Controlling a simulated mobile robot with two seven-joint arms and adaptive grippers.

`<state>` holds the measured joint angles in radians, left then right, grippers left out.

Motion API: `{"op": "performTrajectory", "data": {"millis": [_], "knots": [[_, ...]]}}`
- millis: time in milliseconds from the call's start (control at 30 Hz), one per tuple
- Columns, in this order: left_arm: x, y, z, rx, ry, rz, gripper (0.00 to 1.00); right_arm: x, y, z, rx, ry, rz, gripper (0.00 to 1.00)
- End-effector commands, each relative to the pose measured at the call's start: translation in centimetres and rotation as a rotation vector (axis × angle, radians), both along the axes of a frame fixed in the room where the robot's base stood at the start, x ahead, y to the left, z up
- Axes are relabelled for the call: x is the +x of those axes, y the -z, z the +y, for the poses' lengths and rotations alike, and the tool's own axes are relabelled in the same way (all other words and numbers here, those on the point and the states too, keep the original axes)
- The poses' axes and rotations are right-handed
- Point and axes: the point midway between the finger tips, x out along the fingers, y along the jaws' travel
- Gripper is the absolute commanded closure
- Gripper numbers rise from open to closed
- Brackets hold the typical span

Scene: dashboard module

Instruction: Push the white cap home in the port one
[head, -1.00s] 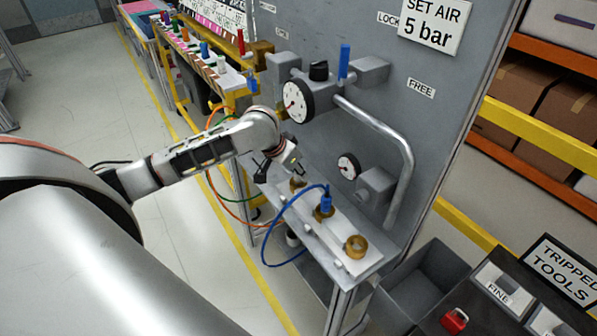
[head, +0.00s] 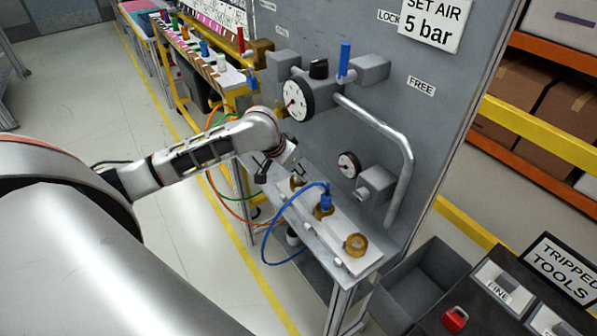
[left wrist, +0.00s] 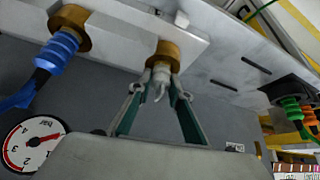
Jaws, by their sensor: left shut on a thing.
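In the left wrist view, a white cap (left wrist: 160,76) sits at the mouth of a brass port (left wrist: 164,52) on a light ledge. My left gripper (left wrist: 161,87) has its two green fingers closed around the cap, in line with the port. How deep the cap sits cannot be told. In the head view my left gripper (head: 275,164) is at the far end of the port ledge, beside the first brass port (head: 297,183). The cap is too small to make out there. My right gripper is not in view.
A blue plug (head: 326,201) with a looping blue hose (head: 265,243) stands in the middle port. An open brass port (head: 356,244) is at the near end. Gauges (head: 297,100) and a grey pipe (head: 402,150) stick out from the panel above the ledge.

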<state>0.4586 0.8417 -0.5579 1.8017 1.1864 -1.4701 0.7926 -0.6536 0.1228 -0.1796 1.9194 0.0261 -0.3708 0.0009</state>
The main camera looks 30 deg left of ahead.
Motion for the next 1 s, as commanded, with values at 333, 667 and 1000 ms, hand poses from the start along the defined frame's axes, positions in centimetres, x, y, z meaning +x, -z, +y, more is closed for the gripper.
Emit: {"op": "performTrajectory", "data": {"millis": [333,667,1000], "knots": [[-0.1,0.3,0.0,0.000,0.000,0.002,1.00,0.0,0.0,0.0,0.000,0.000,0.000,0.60],[-0.1,0.3,0.0,0.000,0.000,0.002,0.62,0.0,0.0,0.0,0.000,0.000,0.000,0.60],[-0.6,-0.9,0.2,0.003,0.002,-0.001,0.62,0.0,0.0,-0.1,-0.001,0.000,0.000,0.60]]}}
